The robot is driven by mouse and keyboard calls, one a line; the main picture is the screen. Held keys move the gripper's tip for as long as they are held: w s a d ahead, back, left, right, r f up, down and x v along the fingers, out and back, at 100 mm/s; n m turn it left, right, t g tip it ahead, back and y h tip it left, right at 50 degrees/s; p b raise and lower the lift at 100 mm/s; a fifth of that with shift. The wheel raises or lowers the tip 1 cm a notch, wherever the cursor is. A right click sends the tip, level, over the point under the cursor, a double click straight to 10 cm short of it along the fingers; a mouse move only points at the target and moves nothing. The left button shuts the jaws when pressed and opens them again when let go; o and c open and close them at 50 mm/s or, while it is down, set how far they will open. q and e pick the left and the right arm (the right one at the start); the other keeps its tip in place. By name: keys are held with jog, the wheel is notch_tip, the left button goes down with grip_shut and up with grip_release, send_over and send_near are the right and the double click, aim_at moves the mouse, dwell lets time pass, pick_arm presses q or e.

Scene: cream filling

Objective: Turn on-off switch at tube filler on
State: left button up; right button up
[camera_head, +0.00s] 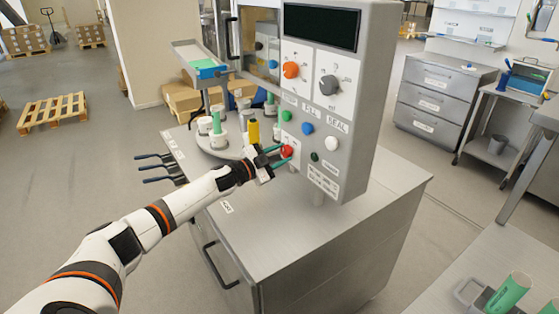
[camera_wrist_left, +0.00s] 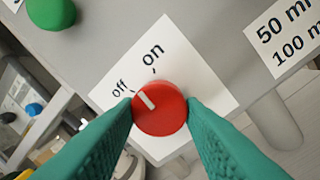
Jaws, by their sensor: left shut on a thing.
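The on-off switch is a round red knob (camera_wrist_left: 160,115) on a white plate marked "off" and "on" (camera_wrist_left: 185,58). Its white pointer line aims up and left, toward "off". In the head view the red knob (camera_head: 287,151) sits low on the left of the tube filler's grey control panel (camera_head: 330,172). My left gripper (camera_head: 281,155) reaches it from the left. In the left wrist view its green fingers (camera_wrist_left: 161,104) lie on both sides of the knob and are shut on it. My right gripper is not in view.
A green button (camera_head: 286,116), a blue button (camera_head: 307,128) and a white button (camera_head: 331,143) sit above the switch. A carousel with tube holders (camera_head: 218,143) stands left of the panel. The steel cabinet top (camera_head: 290,220) in front is clear.

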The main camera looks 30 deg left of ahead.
pick_arm(q)
jog(key=m+b, duration=0.3)
jog(key=m, duration=0.2)
jog(key=shift+m, duration=0.4)
dwell(0.3)
jog(key=o, duration=1)
